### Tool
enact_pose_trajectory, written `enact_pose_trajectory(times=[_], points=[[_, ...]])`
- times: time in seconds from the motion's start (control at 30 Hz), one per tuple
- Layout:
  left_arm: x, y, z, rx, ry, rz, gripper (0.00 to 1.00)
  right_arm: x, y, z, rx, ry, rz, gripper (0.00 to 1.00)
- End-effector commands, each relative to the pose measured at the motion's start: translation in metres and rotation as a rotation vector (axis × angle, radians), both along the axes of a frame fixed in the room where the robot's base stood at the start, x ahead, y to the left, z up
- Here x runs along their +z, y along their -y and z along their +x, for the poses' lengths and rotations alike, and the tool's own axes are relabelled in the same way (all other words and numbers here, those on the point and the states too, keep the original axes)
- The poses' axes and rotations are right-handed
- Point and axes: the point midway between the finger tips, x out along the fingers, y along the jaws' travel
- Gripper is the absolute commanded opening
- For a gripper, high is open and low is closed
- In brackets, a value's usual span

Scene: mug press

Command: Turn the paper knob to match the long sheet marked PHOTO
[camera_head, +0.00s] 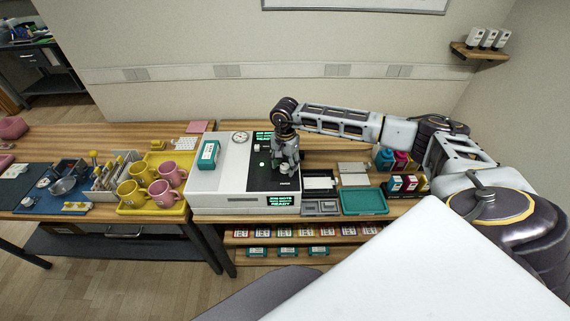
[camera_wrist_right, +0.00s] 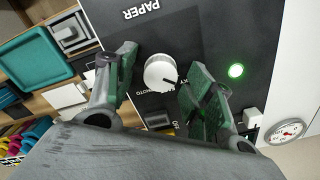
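The paper knob (camera_wrist_right: 160,72) is a round white dial with a dark pointer line, on the black panel of the press under the word PAPER. Its pointer faces the lower right in the right wrist view. Lettering around it is partly hidden by my fingers; an ending like "HOTO" shows at its lower left. My right gripper (camera_wrist_right: 157,70) is open, with one finger on each side of the knob; contact is unclear. In the head view my right gripper (camera_head: 286,166) is over the press (camera_head: 218,178) panel. I cannot make out a sheet marked PHOTO. My left gripper is not in view.
A teal tray (camera_head: 364,201) and ink bottles (camera_head: 403,160) stand right of the press. A yellow tray (camera_head: 152,209) with several mugs stands left. The lower display (camera_head: 283,202) reads READY.

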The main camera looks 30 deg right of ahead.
Motion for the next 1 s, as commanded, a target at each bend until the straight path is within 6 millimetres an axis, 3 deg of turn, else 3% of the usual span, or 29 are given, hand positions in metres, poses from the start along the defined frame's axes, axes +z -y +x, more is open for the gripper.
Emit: enact_pose_trajectory(times=[0.03,0.37,1.0], points=[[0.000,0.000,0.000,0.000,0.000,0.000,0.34,0.000,0.000,0.000,0.000,0.000,0.000,0.48],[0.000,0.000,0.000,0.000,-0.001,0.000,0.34,0.000,0.000,0.000,0.000,0.000,0.000,0.07],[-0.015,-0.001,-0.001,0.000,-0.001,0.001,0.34,-0.001,0.000,0.000,-0.154,0.002,0.001,0.07]])
